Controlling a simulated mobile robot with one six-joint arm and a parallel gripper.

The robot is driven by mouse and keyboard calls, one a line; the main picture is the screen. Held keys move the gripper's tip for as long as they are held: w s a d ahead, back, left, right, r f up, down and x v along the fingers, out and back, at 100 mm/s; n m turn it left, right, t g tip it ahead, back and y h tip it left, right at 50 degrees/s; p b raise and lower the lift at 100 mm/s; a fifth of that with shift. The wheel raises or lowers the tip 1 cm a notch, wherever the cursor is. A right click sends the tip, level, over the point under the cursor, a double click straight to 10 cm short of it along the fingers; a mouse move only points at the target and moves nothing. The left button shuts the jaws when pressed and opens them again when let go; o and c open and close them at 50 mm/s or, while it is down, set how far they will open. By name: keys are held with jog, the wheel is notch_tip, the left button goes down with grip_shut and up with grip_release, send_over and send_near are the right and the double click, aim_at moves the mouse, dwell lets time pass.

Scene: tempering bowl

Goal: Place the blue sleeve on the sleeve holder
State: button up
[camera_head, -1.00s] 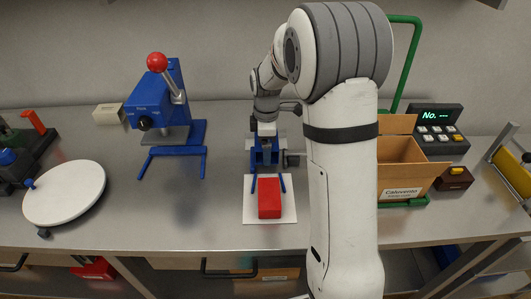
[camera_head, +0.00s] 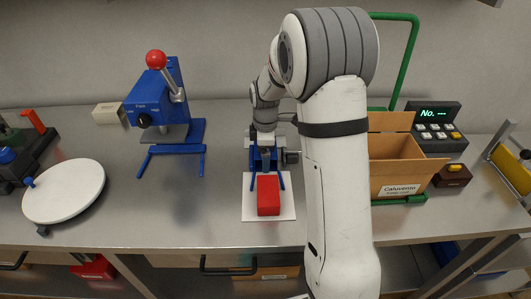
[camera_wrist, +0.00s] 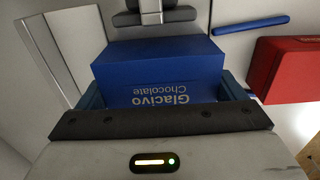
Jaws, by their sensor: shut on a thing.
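The blue sleeve (camera_wrist: 158,72), a box shape with white "Glacivo Chocolate" lettering, sits between the fingers of my gripper (camera_wrist: 160,98) in the wrist view. My gripper is shut on it. In the head view my gripper (camera_head: 266,147) is low at a blue stand with two forward bars (camera_head: 281,181), behind a red block (camera_head: 268,194). I take the stand to be the sleeve holder, but my gripper hides most of it. One blue bar (camera_wrist: 252,24) shows beyond the sleeve in the wrist view. Whether the sleeve touches the stand, I cannot tell.
The red block lies on a white mat (camera_head: 285,211). A blue press with a red knob (camera_head: 157,100) stands left, beside a white turntable (camera_head: 66,190). An open cardboard box (camera_head: 398,180) and a keypad display (camera_head: 436,125) are right. The bench between press and mat is clear.

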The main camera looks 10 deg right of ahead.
jog(key=o, duration=0.8)
jog(key=shift+s+f, duration=0.3)
jog(key=shift+f, duration=0.45)
jog(key=shift+c, duration=0.2)
jog(key=shift+w+r+p, duration=0.1)
jog(key=shift+r+p, duration=0.4)
jog(key=shift+r, duration=0.1)
jog(key=r, duration=1.1)
jog(key=shift+w+r, duration=0.15)
jog(key=shift+w, duration=0.05)
jog(key=s+r+m+t, duration=0.2)
jog(key=s+m, duration=1.3)
jog(key=s, duration=1)
jog(key=shift+s+r+m, duration=0.4)
